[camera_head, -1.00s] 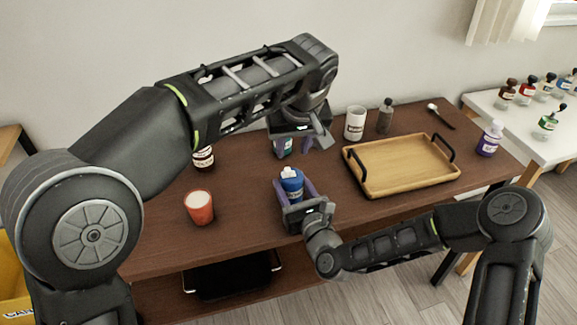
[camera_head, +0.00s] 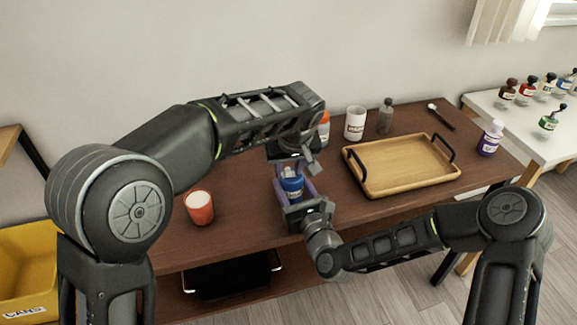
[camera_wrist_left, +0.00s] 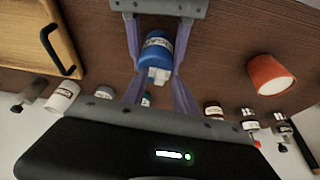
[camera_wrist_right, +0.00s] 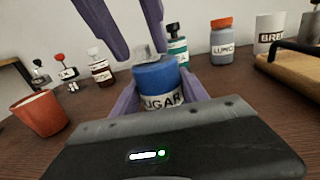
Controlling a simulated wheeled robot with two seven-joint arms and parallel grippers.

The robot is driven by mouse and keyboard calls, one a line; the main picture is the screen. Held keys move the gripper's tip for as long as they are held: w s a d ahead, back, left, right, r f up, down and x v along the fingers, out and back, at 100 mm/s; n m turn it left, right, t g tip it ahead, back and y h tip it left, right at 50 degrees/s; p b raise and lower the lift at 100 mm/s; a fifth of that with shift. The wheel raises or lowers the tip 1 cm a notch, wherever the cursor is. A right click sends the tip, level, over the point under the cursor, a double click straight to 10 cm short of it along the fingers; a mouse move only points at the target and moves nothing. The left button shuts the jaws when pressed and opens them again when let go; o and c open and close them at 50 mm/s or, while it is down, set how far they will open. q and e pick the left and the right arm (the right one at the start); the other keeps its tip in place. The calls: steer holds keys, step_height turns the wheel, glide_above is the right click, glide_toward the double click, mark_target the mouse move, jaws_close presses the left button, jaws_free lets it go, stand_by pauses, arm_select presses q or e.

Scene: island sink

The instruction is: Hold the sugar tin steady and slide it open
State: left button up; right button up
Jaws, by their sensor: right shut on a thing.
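The sugar tin (camera_head: 292,188) is blue with a white SUGAR label, which shows in the right wrist view (camera_wrist_right: 160,100). A pale knob (camera_wrist_left: 159,75) sits on its blue lid (camera_wrist_right: 155,72). The tin stands upright near the table's front edge. My right gripper (camera_head: 293,196) is shut on the tin's body, one finger on each side. My left gripper (camera_wrist_left: 158,80) is above the lid. Its fingers are apart on either side of the knob, with no clear contact. The left arm hides part of the tin's surroundings in the head view.
An orange cup (camera_head: 200,207) stands left of the tin. A wooden tray (camera_head: 400,165) with black handles lies to the right. An orange-lidded jar (camera_wrist_right: 221,45), a teal bottle (camera_wrist_right: 177,45) and a white canister (camera_head: 355,123) stand behind. Brown table is clear between cup and tin.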

arm_select(q)
jaws_close()
stand_by(1.2)
